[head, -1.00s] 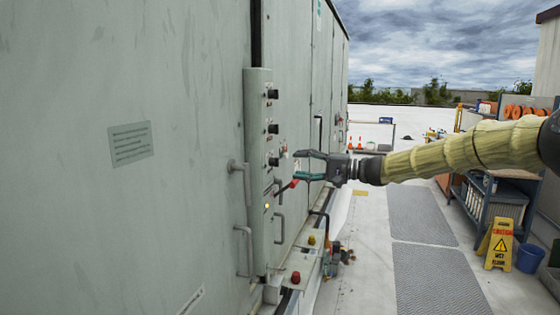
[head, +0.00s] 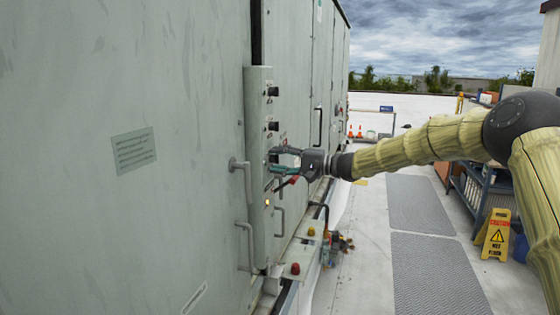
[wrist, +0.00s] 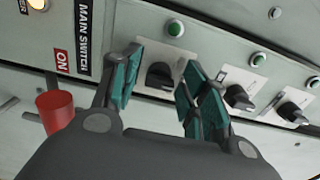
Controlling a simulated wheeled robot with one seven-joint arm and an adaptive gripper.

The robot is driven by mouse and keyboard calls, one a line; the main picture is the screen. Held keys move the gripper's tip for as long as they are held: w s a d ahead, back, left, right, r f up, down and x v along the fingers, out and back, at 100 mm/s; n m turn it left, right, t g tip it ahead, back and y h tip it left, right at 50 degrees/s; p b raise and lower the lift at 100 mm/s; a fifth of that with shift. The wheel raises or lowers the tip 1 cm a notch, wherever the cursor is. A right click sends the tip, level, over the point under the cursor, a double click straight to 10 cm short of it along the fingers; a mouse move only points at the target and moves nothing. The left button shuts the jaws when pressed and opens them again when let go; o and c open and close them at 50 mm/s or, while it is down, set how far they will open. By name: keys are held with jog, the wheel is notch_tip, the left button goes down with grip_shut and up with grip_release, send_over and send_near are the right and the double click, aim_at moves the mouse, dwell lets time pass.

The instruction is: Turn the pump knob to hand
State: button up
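A narrow grey control panel (head: 257,180) stands on the cooler's side. It carries black rotary knobs, an upper one (head: 273,91) and a middle one (head: 273,126). The lowest knob is hidden behind my gripper (head: 277,160) in the head view. In the wrist view my open gripper (wrist: 160,75) has its teal-padded fingers on either side of that knob (wrist: 160,76). Contact cannot be made out. Two more knobs (wrist: 238,97) (wrist: 293,112) show to the right. Each knob has a green button or lamp above it. Their labels are too small to read, so which is the pump knob is unclear.
A red switch handle (wrist: 55,110) sits close to the left finger, by the MAIN SWITCH label (wrist: 83,25). A lit yellow lamp (head: 267,202) is lower on the panel. Grey door handles (head: 247,180) stick out to its left. A yellow caution sign (head: 494,235) stands at right.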

jog(key=c, duration=0.7)
jog(key=shift+c, duration=0.2)
jog(key=shift+m+b, duration=0.3)
jog(key=m+b, duration=0.1)
jog(key=m, duration=0.7)
jog(key=shift+r, duration=0.15)
jog(key=shift+m, duration=0.4)
jog(key=o, duration=1)
jog(key=shift+w, duration=0.1)
